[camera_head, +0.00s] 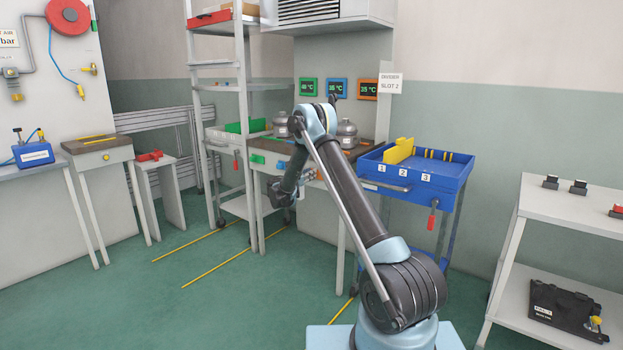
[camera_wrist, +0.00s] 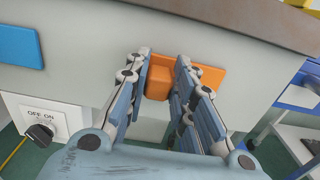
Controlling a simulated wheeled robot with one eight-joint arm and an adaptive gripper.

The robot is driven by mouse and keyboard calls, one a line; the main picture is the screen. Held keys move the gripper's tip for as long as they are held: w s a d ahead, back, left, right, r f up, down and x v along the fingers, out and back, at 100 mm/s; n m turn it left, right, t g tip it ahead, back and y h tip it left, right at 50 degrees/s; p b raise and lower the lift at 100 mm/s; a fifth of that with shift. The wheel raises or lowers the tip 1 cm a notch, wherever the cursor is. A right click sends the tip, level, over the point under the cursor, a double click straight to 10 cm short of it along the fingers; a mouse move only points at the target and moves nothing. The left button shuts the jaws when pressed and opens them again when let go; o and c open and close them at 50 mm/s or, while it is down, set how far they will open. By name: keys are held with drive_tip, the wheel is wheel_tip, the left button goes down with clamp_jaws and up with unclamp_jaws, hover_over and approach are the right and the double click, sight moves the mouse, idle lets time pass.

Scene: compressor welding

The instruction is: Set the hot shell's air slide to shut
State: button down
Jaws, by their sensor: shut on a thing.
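In the wrist view my gripper (camera_wrist: 161,68) is shut on an orange slide knob (camera_wrist: 158,84), with one finger on each side. The knob sits on an orange plate (camera_wrist: 208,77) on the grey bench front. A blue plate (camera_wrist: 20,46) lies to its left. In the head view two grey domed shells, a left one (camera_head: 281,126) and a right one (camera_head: 347,133), stand on the bench; my arm hides the space between them. Green (camera_head: 308,87), blue (camera_head: 337,88) and orange (camera_head: 368,89) temperature displays hang behind. The orange one seems to read 35 °C; the others are hard to read.
An OFF/ON rotary switch (camera_wrist: 40,132) is on the bench front, lower left in the wrist view. A blue cart (camera_head: 411,190) with slots 1, 2 and 3 stands right of the bench. A white shelf (camera_head: 570,215) is farther right. Green floor in front is clear.

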drive_tip(key=shift+w+a, duration=0.2)
drive_tip(key=shift+a, duration=0.05)
drive_tip(key=c, duration=1.4)
unclamp_jaws()
drive_tip(key=shift+o, duration=0.2)
drive_tip(key=shift+s, duration=0.1)
drive_tip(key=v, duration=1.1)
drive_tip(key=shift+s+a, duration=0.3)
